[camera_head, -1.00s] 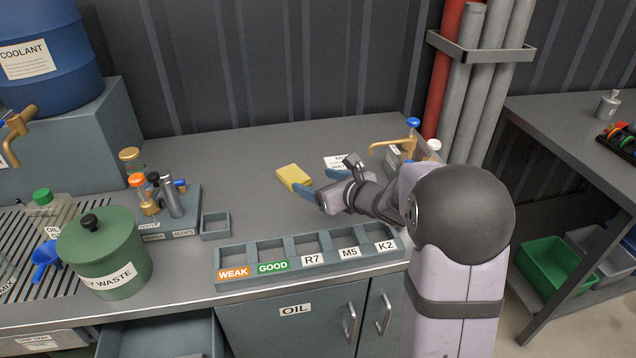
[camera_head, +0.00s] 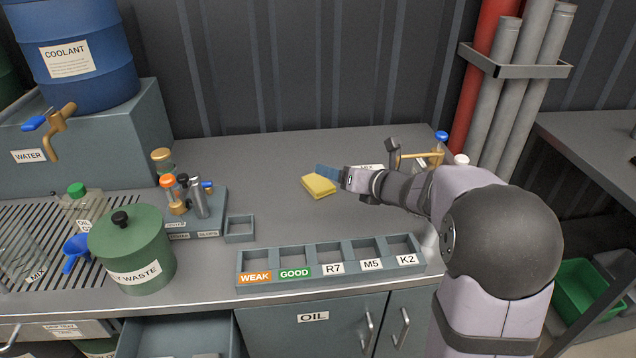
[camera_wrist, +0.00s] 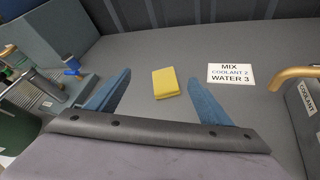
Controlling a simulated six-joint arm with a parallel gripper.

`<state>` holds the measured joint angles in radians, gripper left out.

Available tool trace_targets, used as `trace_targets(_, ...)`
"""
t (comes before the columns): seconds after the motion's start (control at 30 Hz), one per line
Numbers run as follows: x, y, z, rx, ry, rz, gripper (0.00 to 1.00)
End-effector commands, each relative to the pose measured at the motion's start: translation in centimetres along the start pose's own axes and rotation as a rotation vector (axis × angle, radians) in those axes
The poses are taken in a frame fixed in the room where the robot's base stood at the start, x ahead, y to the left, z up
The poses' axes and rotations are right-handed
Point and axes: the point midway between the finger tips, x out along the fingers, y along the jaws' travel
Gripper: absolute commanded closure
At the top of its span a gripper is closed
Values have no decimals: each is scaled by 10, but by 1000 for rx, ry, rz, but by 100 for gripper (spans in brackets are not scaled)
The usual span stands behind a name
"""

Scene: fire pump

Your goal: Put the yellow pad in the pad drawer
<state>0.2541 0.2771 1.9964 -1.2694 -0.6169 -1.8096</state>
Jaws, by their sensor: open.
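The yellow pad (camera_head: 318,186) lies flat on the grey bench top, toward the back middle. In the wrist view the yellow pad (camera_wrist: 166,83) sits ahead of and between my two blue fingers, apart from both. My gripper (camera_head: 330,173) is open and empty, close beside the pad on its right in the head view; the wrist view shows its spread fingers (camera_wrist: 155,92). An open drawer (camera_head: 180,338) shows under the bench at the lower left; I cannot read a label that marks it as the pad drawer.
A tray with compartments (camera_head: 330,262) lies along the bench's front edge. A green waste can (camera_head: 130,250), a small square tray (camera_head: 239,229) and a rack of bottles (camera_head: 195,218) stand to the left. A brass tap (camera_head: 415,156) is at the right. The bench around the pad is clear.

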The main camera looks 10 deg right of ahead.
Motion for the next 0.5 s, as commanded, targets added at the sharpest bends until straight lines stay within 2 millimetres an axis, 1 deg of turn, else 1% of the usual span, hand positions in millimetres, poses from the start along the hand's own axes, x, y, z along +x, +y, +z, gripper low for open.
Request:
trace_targets(0.1, 2, 2, 5, 265, 9, -4, 27)
trace_targets(0.17, 4, 2, 5, 408, 13, -7, 27)
trace_targets(0.5, 13, 2, 10, 1228, 24, -38, 27)
